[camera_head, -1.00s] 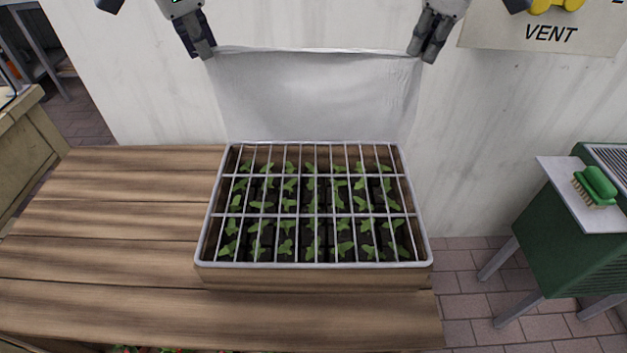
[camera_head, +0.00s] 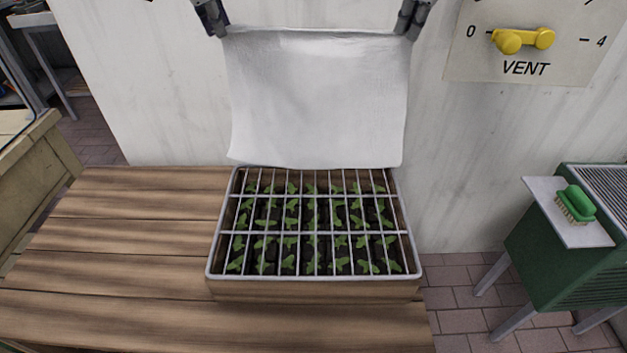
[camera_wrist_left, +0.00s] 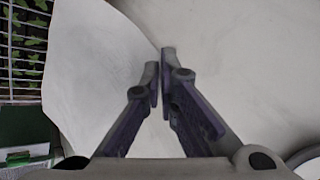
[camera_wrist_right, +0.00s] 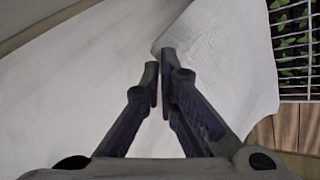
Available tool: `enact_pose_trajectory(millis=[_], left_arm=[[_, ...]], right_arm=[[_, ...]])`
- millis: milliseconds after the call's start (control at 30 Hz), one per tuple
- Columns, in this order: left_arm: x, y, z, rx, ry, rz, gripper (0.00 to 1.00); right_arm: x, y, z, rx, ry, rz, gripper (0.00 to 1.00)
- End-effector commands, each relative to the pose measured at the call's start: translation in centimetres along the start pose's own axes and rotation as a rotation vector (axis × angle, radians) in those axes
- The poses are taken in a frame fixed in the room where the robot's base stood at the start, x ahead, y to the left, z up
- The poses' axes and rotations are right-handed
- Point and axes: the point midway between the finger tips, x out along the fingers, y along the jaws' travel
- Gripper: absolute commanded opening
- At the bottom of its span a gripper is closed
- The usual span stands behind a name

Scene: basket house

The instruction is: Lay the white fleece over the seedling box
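The white fleece (camera_head: 318,100) hangs as a sheet between my two grippers, its lower edge at the far rim of the seedling box. My left gripper (camera_head: 213,30) is shut on its upper left corner, and the fleece (camera_wrist_left: 100,75) shows beside the fingers in the left wrist view. My right gripper (camera_head: 408,32) is shut on the upper right corner; the fleece (camera_wrist_right: 225,70) also shows in the right wrist view. The seedling box (camera_head: 314,290) stands on the bench, with a wire grid over rows of green seedlings. The grid is uncovered.
The wooden bench (camera_head: 120,240) is clear left of the box. A white wall with a yellow vent lever (camera_head: 522,40) stands behind. A green cabinet (camera_head: 560,255) with a green brush (camera_head: 577,204) on its shelf stands at the right.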

Motion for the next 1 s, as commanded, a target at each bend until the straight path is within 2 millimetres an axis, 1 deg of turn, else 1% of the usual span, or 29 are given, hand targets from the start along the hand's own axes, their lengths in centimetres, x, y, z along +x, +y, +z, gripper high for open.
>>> enact_pose_trajectory(millis=[33, 100, 233, 1000], left_arm=[[0.2, -0.7, -0.3, -0.001, 0.009, -0.018, 0.0], [0.6, -1.4, -0.7, -0.002, 0.018, -0.034, 0.0], [0.8, -1.9, -1.0, -0.002, 0.027, -0.049, 0.0], [0.8, -1.9, -1.0, -0.003, 0.027, -0.05, 0.0]], right_arm=[[0.2, 0.7, -0.3, 0.001, 0.008, 0.018, 0.0], [0.6, 1.3, -0.7, 0.002, 0.018, 0.034, 0.0], [0.8, 1.9, -1.0, 0.002, 0.026, 0.049, 0.0], [0.8, 1.9, -1.0, 0.003, 0.027, 0.049, 0.0]])
